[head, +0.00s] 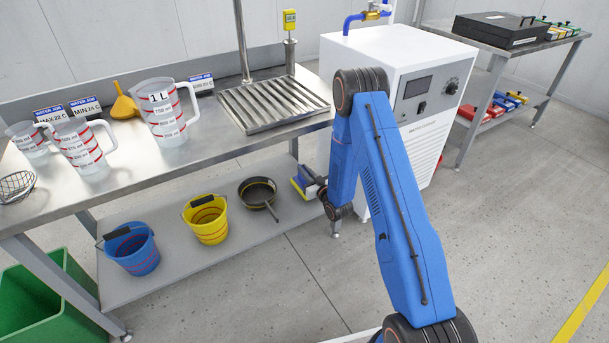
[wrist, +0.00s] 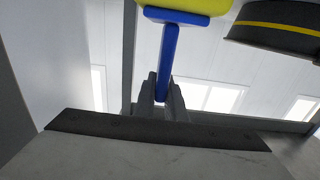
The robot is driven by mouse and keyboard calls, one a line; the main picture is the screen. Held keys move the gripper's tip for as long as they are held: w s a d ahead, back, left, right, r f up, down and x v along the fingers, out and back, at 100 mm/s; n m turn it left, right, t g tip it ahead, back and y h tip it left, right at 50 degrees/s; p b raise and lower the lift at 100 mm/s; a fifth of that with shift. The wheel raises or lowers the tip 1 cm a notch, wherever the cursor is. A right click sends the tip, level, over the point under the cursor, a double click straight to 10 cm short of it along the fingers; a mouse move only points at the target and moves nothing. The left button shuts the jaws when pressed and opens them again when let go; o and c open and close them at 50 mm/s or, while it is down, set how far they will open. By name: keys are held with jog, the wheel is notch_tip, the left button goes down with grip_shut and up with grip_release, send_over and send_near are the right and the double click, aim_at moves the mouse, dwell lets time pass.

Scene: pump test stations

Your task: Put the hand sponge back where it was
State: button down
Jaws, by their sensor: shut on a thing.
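The hand sponge has a blue handle (wrist: 168,55) and a yellow pad (wrist: 190,5), cut off at the top of the wrist view. In the head view the hand sponge (head: 301,183) shows at the right end of the lower shelf (head: 180,280). My gripper (wrist: 161,92) is shut on the end of the blue handle. In the head view my gripper (head: 318,192) is partly hidden behind my arm. I cannot tell whether the sponge touches the shelf.
A dark pan (head: 258,192) with a yellow band stands left of the sponge; it also shows in the wrist view (wrist: 280,32). Yellow (head: 206,222) and blue (head: 137,252) buckets stand further left. The white machine (head: 385,100) is close on the right. Measuring jugs stand on the bench.

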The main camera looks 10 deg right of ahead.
jog(key=shift+f, duration=0.95)
jog(key=shift+f, duration=0.1)
jog(key=c, duration=1.8)
grip_release()
